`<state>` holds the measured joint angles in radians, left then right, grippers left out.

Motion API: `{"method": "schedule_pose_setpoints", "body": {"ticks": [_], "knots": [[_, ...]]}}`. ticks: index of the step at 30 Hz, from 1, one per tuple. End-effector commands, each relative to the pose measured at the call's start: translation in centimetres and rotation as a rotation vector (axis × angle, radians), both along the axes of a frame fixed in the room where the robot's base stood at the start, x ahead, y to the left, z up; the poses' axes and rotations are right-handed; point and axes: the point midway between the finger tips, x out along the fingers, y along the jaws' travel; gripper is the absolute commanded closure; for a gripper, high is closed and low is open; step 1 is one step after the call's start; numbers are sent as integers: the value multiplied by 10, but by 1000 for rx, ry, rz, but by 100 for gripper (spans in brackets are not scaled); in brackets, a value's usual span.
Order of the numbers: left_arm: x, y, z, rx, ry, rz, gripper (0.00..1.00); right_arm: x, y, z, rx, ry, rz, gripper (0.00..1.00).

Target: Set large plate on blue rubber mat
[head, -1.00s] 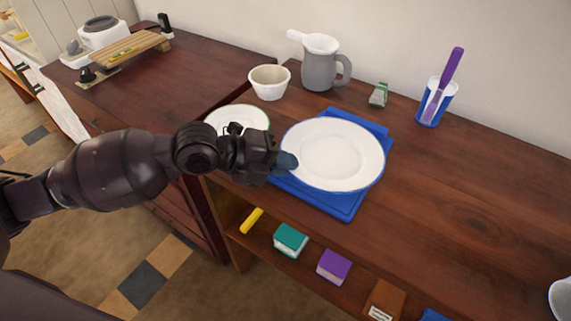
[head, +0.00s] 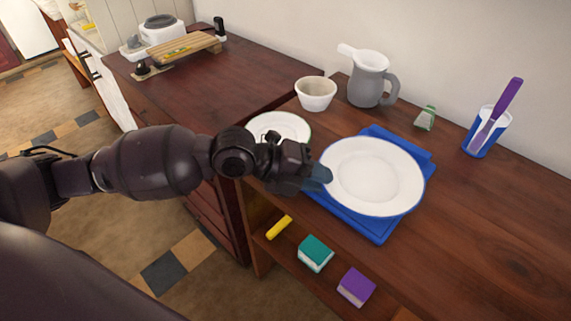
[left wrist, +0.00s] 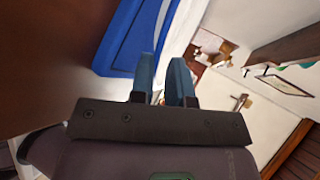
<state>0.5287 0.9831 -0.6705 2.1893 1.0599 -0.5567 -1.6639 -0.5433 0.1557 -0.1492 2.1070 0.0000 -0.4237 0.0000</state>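The large plate (head: 372,176), white and round, lies over the blue rubber mat (head: 373,230) on the wooden counter in the head view. I cannot tell whether it touches the mat or hovers just above it. My left gripper (head: 322,178) is at the plate's left rim. In the left wrist view its two blue fingers (left wrist: 162,80) stand close together with the white plate edge (left wrist: 182,32) between them, and the blue mat (left wrist: 127,35) shows beside it. My right gripper is in neither view.
A smaller plate (head: 280,127), a cream bowl (head: 316,93) and a grey pitcher (head: 367,82) stand behind. A green-white item (head: 425,118) and a blue holder with a purple utensil (head: 486,132) are at back right. Boxes (head: 316,253) lie on the shelf below. The counter's right is clear.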

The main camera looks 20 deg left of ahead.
Motion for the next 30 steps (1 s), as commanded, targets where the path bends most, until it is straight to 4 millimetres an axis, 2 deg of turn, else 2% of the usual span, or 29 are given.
{"method": "schedule_pose_setpoints", "body": {"ticks": [15,30], "knots": [[-25,49,26,5,1,0,84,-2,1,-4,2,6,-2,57],[-42,82,45,3,2,-1,84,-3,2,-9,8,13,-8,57]]}}
